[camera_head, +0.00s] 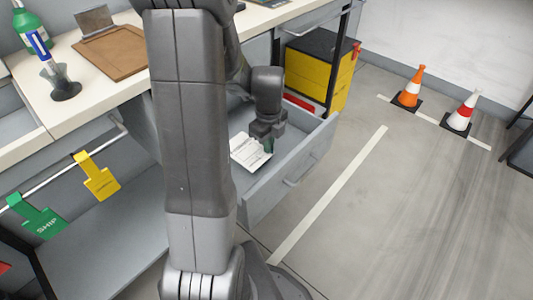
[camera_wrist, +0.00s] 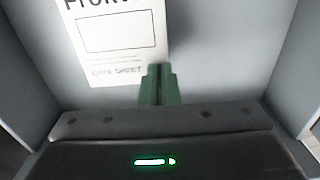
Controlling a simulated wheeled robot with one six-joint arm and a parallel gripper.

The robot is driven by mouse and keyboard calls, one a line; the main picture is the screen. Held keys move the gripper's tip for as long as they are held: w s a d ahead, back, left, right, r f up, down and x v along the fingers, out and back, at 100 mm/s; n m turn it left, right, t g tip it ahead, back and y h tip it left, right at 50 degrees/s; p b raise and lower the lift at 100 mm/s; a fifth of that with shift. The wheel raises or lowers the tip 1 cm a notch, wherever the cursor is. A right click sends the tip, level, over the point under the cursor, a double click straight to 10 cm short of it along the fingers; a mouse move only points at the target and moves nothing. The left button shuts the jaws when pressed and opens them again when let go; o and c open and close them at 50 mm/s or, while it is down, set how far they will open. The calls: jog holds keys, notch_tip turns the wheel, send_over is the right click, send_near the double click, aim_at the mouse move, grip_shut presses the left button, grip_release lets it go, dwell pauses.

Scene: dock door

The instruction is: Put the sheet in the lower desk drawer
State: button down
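The white sheet (camera_head: 250,151) lies face up and looks flat on the floor of an open grey desk drawer (camera_head: 290,172). In the wrist view the sheet (camera_wrist: 115,40) shows a printed box and the words "GATE SHEET". The drawer's bare floor (camera_wrist: 225,45) shows to its right. My gripper (camera_head: 268,146) points down into the drawer at the sheet's right side. In the wrist view its green fingertips (camera_wrist: 158,72) are close together over the sheet's lower right corner. No sheet shows pinched between them. My arm hides part of the drawer's left side.
The desk top holds a brown clipboard (camera_head: 110,55), a pen holder (camera_head: 62,82) and a green bottle (camera_head: 28,25). Yellow (camera_head: 97,177) and green (camera_head: 38,217) tags hang on a rail. A yellow cabinet (camera_head: 318,72) stands behind the drawer. Two cones (camera_head: 410,88) stand on open floor to the right.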

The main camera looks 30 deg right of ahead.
jog(key=shift+f+b, duration=0.4)
jog(key=shift+f, duration=1.45)
jog(key=shift+f, duration=0.2)
jog(key=c, duration=1.7)
grip_release()
jog(key=shift+r, duration=0.1)
notch_tip(320, 180, up, 12)
jog(key=p, duration=0.2)
jog(key=shift+r+p, duration=0.15)
jog(key=shift+p, duration=0.25)
